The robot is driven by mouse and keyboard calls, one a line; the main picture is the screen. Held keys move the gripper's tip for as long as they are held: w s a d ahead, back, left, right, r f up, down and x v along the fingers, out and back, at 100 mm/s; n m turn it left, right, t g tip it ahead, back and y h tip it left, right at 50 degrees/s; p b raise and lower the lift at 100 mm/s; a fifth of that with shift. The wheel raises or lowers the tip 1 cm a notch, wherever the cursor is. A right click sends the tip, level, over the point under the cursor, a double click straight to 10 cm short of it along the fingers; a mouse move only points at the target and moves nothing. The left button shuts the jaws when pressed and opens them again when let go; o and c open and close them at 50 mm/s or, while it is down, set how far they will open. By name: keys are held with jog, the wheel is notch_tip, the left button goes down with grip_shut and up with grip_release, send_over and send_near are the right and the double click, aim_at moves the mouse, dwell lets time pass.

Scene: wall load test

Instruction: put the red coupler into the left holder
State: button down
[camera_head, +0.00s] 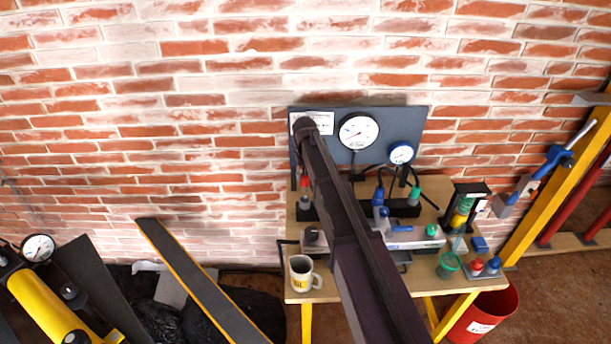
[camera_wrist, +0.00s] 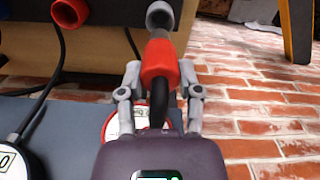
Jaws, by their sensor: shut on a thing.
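The red coupler (camera_wrist: 160,65) is between the two fingers of my gripper (camera_wrist: 160,80) in the wrist view, with a black hose running back from it. The gripper is shut on it. The coupler's grey nose points to a round grey socket (camera_wrist: 160,14) close in front. I cannot tell whether the nose is inside the socket. In the head view a red part (camera_head: 304,182), which looks like the coupler, shows left of my arm, above a grey piece and the dark left holder (camera_head: 306,212). My arm hides the gripper there.
A dark panel (camera_head: 340,150) with gauges stands behind the wooden table (camera_head: 330,288). The right holder (camera_head: 404,208) bears blue and green couplers. A mug (camera_head: 302,272) stands at the front left.

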aim_at(305, 189)
jog(key=shift+f+b, duration=0.55)
jog(key=shift+f, duration=0.15)
jog(key=shift+f+b, duration=2.95)
dwell(3.1)
jog(key=shift+c, duration=1)
grip_release()
jog(key=shift+o, duration=0.2)
jog(key=shift+o, duration=0.8)
jog(key=shift+r, duration=0.2)
